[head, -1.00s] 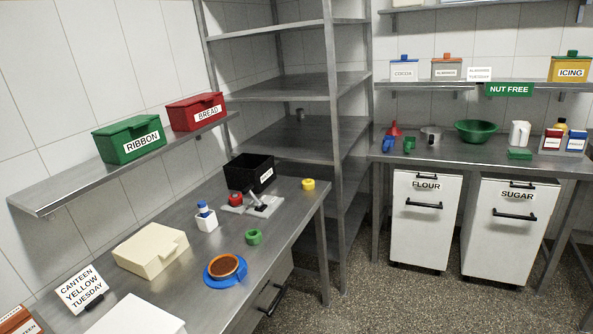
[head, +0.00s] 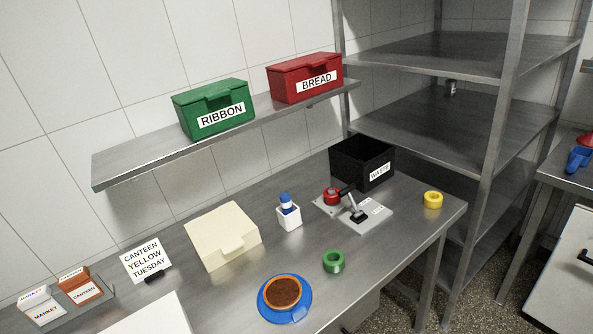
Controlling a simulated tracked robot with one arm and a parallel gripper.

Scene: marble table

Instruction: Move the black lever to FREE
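The black lever (head: 348,197) stands on a grey plate (head: 379,217) on the steel table, in the right half of the head view. Its handle tilts up and to the left from a black base on the plate. My gripper is not in view.
A black bin (head: 362,165) stands just behind the plate. A wall shelf (head: 130,171) overhangs the table's back.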

